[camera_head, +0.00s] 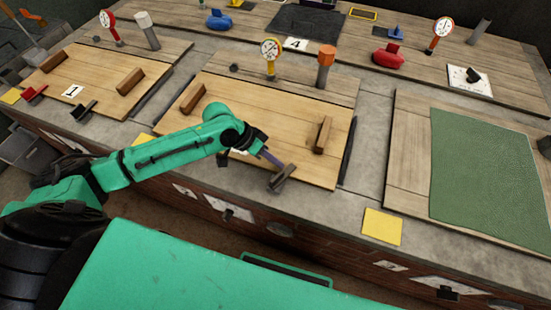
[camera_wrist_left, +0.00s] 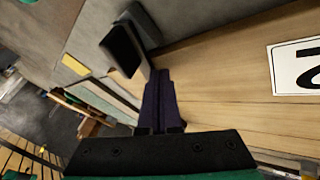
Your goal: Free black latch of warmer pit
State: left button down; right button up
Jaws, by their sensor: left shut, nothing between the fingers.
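A black latch (camera_head: 282,180) sits at the front edge of the middle wooden lid (camera_head: 230,108). It also shows in the wrist view as a dark block-like handle (camera_wrist_left: 122,45). My left gripper (camera_head: 274,158) reaches over the front of this lid, its purple fingers shut and empty. In the wrist view its fingers (camera_wrist_left: 157,95) are together, with their tips close beside the latch; I cannot tell whether they touch. My forearm hides part of the lid's front left. My right gripper is out of view.
A plate marked 2 (camera_wrist_left: 299,68) lies on the lid. Wooden handles (camera_head: 192,98) (camera_head: 322,134) stand on it. The left lid bears another black latch (camera_head: 83,110) and a red one (camera_head: 33,93). A gauge (camera_head: 270,50) and an orange-capped pipe (camera_head: 326,60) stand behind.

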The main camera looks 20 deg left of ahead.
pick_arm(q)
jog(key=shift+w+d+m+g, duration=0.15)
jog(key=shift+d+m+g, duration=0.35)
jog(key=shift+m, duration=0.4)
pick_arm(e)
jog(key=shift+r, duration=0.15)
